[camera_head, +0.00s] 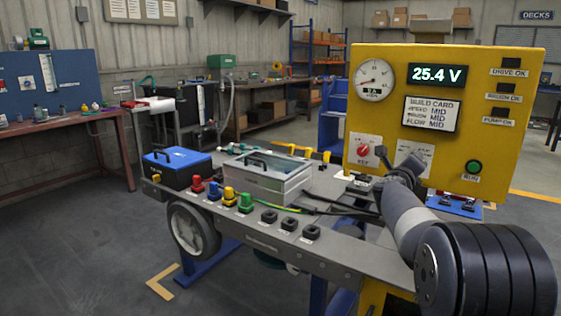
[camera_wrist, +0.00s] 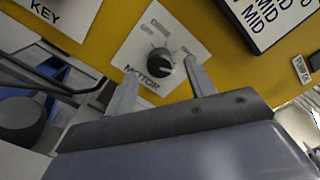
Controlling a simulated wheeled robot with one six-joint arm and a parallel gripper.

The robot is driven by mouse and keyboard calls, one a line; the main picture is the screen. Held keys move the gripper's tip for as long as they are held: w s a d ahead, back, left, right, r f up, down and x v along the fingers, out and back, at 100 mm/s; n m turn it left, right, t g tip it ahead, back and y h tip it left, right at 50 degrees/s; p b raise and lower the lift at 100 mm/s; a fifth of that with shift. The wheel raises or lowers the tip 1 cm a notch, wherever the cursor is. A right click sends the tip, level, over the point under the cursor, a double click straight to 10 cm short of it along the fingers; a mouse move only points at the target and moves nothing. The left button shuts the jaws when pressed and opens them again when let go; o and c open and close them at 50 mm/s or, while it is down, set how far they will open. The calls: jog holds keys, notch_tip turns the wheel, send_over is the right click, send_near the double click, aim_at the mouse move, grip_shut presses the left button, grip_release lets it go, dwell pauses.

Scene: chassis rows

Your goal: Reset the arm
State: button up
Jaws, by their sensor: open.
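My gripper (camera_head: 400,156) is at the yellow control panel (camera_head: 520,130), in front of its white knob plate. In the wrist view my gripper (camera_wrist: 160,74) is open, with one finger on each side of the black MOTOR knob (camera_wrist: 160,62). Gaps show between the knob and both fingertips. I cannot tell how far the tips reach past its face. In the head view my gripper hides most of this knob. My arm (camera_head: 405,215) reaches up to the panel from the lower right.
The red KEY switch (camera_head: 363,151) is close on the left. A green RUN button (camera_head: 474,167) is at the lower right. The chassis (camera_head: 262,243) below carries a blue battery (camera_head: 177,168), a clear-lidded box (camera_head: 268,180), coloured plugs and cables. Open floor lies left of it.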

jog(key=n+p, duration=0.4)
jog(key=n, duration=0.3)
jog(key=w+n+p, duration=0.1)
jog(key=n+p, duration=0.3)
jog(key=n, duration=0.3)
jog(key=d+n+p, duration=0.1)
jog(key=n+p, duration=0.3)
jog(key=n, duration=0.4)
jog(key=shift+w, duration=0.15)
